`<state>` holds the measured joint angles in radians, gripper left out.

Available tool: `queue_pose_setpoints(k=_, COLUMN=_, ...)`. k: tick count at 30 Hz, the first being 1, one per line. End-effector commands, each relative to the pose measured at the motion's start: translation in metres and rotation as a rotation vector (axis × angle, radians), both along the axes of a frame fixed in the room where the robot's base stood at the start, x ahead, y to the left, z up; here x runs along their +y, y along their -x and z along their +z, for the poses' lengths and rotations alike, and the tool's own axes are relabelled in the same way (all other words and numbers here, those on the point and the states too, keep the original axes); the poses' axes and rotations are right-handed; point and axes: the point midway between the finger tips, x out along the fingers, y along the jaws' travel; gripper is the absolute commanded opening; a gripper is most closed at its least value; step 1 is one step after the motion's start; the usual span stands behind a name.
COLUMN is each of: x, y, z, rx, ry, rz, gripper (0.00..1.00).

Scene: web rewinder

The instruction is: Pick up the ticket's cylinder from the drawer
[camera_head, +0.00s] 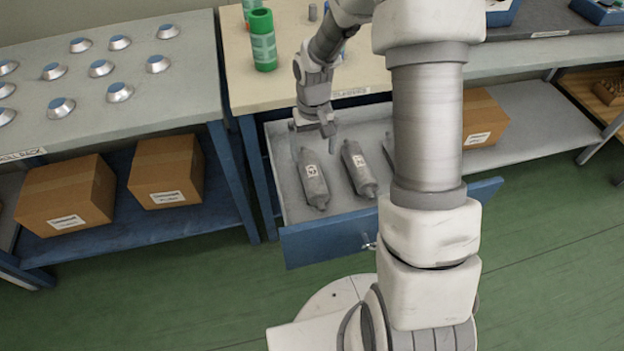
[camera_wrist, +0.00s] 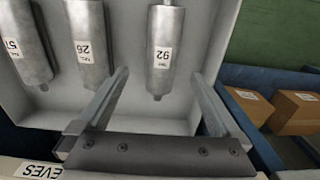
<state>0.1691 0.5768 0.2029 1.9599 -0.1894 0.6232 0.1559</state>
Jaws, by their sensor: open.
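The open drawer (camera_head: 284,190) holds three grey metal cylinders with white number labels. The left cylinder (camera_head: 313,180) and the middle cylinder (camera_head: 358,168) lie side by side; a third (camera_head: 389,150) is partly behind my arm. My gripper (camera_head: 312,133) is open and empty over the drawer's back left part, near the left cylinder's far end. In the wrist view, my fingers (camera_wrist: 160,76) are spread either side of the nearest cylinder (camera_wrist: 166,25), whose label seems to read 92. The other labels seem to read 26 (camera_wrist: 90,45) and 51 (camera_wrist: 25,45). No ticket is visible.
The drawer's blue front (camera_head: 325,240) faces my base. A green container (camera_head: 262,40) stands on the worktop (camera_head: 245,85) above. Cardboard boxes (camera_head: 166,170) sit on the left lower shelf, with another (camera_head: 484,118) at right. Several metal cones lie on the left table (camera_head: 110,125).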

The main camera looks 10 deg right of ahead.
Motion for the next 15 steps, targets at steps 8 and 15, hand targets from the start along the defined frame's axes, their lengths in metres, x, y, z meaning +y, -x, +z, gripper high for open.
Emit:
queue_pose_setpoints(k=8, x=0.0, y=0.001, z=-0.034, rx=0.001, ry=0.0, rz=0.0, gripper=1.0)
queue_pose_setpoints(k=15, x=0.002, y=0.003, z=-0.054, rx=0.002, ry=0.0, rz=0.0, gripper=1.0)
